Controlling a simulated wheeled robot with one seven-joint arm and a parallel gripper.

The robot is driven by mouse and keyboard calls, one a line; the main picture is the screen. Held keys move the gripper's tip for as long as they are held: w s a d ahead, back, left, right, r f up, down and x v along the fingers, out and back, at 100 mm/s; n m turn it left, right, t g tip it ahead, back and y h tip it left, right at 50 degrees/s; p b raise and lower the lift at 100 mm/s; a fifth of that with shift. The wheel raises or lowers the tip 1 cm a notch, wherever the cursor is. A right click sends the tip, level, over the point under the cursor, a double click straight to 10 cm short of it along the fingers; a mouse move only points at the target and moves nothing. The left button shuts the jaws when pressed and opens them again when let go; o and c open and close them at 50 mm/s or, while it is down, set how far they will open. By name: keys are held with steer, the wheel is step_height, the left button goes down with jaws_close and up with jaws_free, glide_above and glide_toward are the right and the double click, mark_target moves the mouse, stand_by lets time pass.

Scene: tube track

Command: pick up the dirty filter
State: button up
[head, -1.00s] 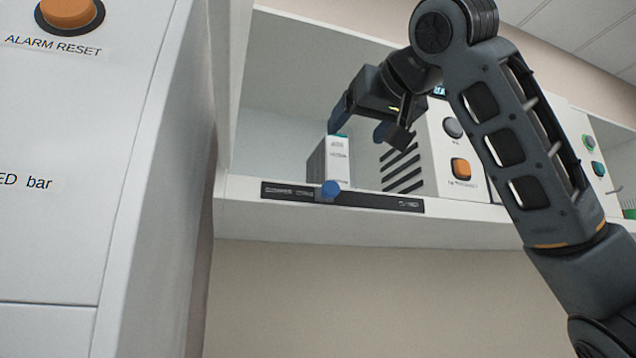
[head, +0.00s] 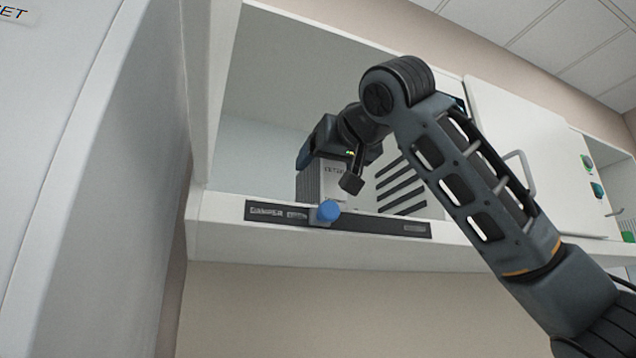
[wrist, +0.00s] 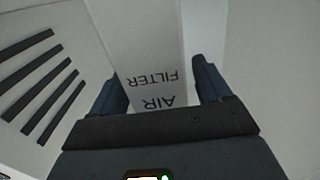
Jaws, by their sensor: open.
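The filter (head: 310,186) is a pale box with a grey ribbed side, standing upright on the shelf behind the black rail. In the wrist view its white face (wrist: 140,40) reads "AIR FILTER", upside down. My gripper (head: 325,160) is at the top of the filter in the head view. In the wrist view my gripper (wrist: 160,88) is open, with one dark blue finger on each side of the filter. I cannot tell whether either finger touches it. My arm hides part of the filter's top and right side.
A black rail marked "DAMPER" (head: 383,223) with a blue knob (head: 328,210) runs along the shelf's front edge (head: 300,240), before the filter. Dark slots (head: 402,188) mark the panel right of it. A white door with a handle (head: 520,170) stands further right.

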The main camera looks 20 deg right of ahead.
steer(key=shift+w, duration=0.7)
steer(key=shift+c, duration=0.3)
steer(key=c, duration=1.1)
